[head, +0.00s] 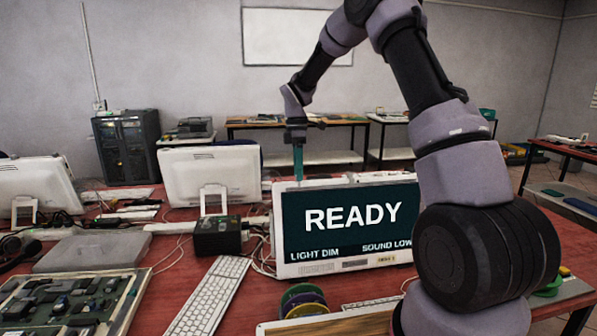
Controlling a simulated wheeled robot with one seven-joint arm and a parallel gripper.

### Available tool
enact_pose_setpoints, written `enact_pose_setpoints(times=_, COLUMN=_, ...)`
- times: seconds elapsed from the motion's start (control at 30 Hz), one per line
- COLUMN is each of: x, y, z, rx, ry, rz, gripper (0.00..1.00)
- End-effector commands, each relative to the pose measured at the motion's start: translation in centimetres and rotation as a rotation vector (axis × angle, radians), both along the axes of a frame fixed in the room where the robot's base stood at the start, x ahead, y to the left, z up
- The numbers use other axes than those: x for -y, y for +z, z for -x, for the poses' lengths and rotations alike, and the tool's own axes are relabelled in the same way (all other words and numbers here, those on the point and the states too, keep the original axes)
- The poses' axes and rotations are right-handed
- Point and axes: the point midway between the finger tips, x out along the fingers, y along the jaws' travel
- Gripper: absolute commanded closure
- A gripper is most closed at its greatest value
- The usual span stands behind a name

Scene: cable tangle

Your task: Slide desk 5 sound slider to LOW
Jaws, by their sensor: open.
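A white monitor (348,228) stands on the red desk in front of me, its dark screen reading READY, LIGHT DIM and SOUND LOW. My arm reaches up and over from the right. My gripper (298,172) points down at the monitor's upper left edge, with its teal fingers seen nearly edge-on. Its jaws are open, with nothing seen between them. The lower fingertips meet the monitor's top edge in the picture; I cannot tell whether they touch it or are behind it. I cannot make out a sound slider or a desk number.
A black box (218,236) with cables stands left of the monitor. A white keyboard (208,300), cable spools (303,300) and a circuit-board tray (72,300) lie in front. Two more white monitors stand at left, one being the middle monitor (210,176). My arm hides the desk's right part.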

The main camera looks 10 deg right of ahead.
Motion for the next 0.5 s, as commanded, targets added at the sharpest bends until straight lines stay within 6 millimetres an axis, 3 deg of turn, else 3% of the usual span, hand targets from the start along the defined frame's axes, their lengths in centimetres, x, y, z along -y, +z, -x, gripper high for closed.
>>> enact_pose_setpoints(times=0.17, x=0.0, y=2.2, z=-0.6, rx=0.004, ry=-0.001, rz=-0.001, gripper=0.43)
enact_pose_setpoints(times=0.5, x=0.0, y=8.6, z=-1.9, rx=0.004, ry=-0.001, rz=-0.001, gripper=0.43)
